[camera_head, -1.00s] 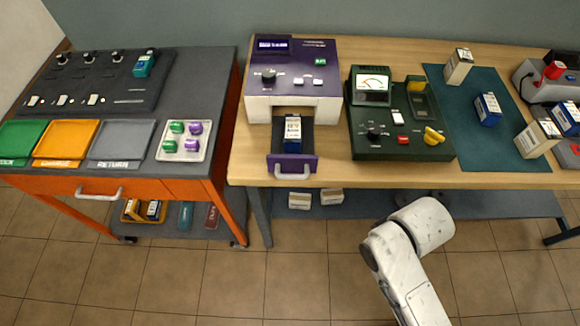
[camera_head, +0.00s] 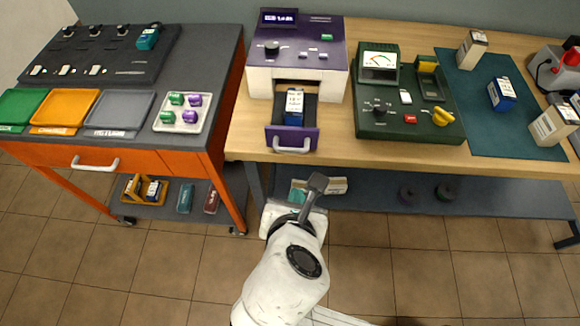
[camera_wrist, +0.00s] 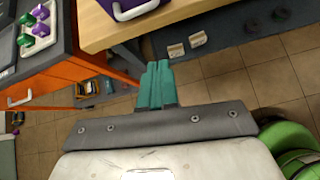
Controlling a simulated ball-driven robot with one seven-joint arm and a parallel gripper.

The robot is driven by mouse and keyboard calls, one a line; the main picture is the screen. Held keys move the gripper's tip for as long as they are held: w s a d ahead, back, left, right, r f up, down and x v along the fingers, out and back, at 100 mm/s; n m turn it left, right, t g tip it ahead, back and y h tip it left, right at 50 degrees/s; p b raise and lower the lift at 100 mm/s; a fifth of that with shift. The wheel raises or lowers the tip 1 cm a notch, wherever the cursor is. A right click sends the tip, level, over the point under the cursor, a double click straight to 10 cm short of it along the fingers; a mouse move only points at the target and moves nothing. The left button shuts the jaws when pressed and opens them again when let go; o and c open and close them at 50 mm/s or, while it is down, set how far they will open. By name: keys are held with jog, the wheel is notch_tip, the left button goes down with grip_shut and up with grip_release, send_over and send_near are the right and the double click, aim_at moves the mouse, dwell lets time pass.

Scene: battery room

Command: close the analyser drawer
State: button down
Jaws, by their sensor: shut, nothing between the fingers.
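The analyser (camera_head: 296,60) is a purple and white machine on the wooden bench. Its drawer (camera_head: 291,138), with a purple front and a white handle, is pulled out towards me. A blue and white battery (camera_head: 294,106) stands in the drawer. In the wrist view the drawer front (camera_wrist: 128,8) shows at the top edge, partly cut off. My gripper (camera_head: 297,193) is below and in front of the drawer, apart from it. Its teal fingers (camera_wrist: 157,70) are together with nothing between them, and point towards the bench edge.
A green tester (camera_head: 402,115) stands right of the analyser. An orange trolley (camera_head: 140,158) with trays stands close on the left. A lower shelf (camera_head: 370,190) runs under the wooden bench (camera_head: 350,150). The tiled floor in front is clear.

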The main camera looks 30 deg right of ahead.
jog(key=w+d+f+n+t, duration=0.1)
jog(key=w+d+f, duration=0.3)
jog(key=w, duration=0.5)
jog(key=shift+w+d+f+n, duration=0.2)
jog(key=shift+w+d+n, duration=0.2)
jog(key=shift+d+n, duration=0.15)
